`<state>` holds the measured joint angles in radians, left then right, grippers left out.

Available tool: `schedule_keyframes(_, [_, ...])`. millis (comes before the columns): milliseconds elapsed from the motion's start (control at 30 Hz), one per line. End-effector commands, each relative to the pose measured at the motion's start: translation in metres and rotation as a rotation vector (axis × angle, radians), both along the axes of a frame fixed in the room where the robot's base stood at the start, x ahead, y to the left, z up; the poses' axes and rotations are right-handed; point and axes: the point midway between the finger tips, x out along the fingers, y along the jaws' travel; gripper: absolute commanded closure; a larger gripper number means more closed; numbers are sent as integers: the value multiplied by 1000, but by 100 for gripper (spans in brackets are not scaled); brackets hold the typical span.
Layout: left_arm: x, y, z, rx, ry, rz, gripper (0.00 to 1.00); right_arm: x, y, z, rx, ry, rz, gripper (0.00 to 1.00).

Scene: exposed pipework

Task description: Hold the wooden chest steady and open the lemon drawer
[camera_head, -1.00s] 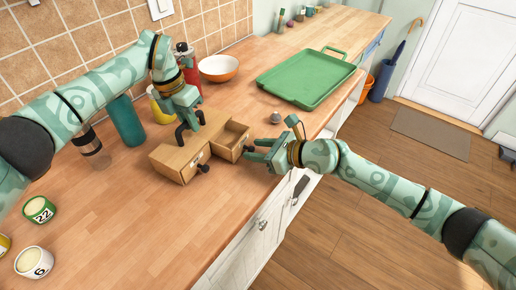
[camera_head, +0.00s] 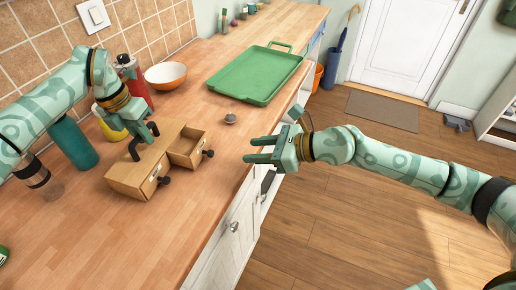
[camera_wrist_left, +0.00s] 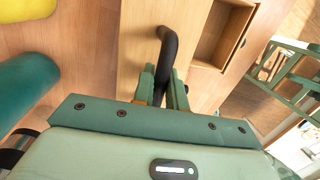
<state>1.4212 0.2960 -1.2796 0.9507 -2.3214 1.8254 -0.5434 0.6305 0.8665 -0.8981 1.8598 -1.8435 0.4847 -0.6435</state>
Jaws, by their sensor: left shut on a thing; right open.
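The wooden chest (camera_head: 125,182) stands on the counter with a black handle (camera_wrist_left: 168,48) on top. My left gripper (camera_head: 146,136) is shut on this handle; the left wrist view shows its fingers (camera_wrist_left: 163,90) either side of it. The chest's right drawer (camera_head: 187,150) is pulled out and looks empty, with a black knob (camera_head: 209,153) on its front. The left drawer (camera_head: 157,178) is shut and has a knob too. The labels are too small to read. My right gripper (camera_head: 249,150) is open and empty, to the right of the pulled-out drawer and apart from its knob.
A green tray (camera_head: 257,75), a grey lidded object (camera_head: 231,118) and an orange-white bowl (camera_head: 166,76) are farther back. A teal cylinder (camera_head: 74,145), a yellow item (camera_head: 108,125) and a red bottle (camera_head: 137,95) stand behind the chest. The counter in front is clear.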

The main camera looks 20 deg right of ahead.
Motion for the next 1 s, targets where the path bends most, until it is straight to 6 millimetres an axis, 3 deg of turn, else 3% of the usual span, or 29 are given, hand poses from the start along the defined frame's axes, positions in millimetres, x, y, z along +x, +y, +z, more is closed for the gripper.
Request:
schedule_keyframes(167, [0, 0, 1, 0, -1, 0, 100, 0, 0, 0, 0, 0, 0, 59])
schedule_keyframes(200, [0, 0, 1, 0, -1, 0, 78, 0, 0, 0, 0, 0, 0, 59])
schedule_keyframes(267, [0, 0, 1, 0, -1, 0, 61, 0, 0, 0, 0, 0, 0, 59])
schedule_keyframes(533, [0, 0, 1, 0, -1, 0, 61, 0, 0, 0, 0, 0, 0, 59])
schedule_keyframes(667, [1, 2, 11, 0, -2, 0, 61, 0, 0, 0, 0, 0, 0, 59])
schedule_keyframes(1000, [1, 15, 85, 2, -5, 1, 61, 0, 0, 0, 0, 0, 0, 59])
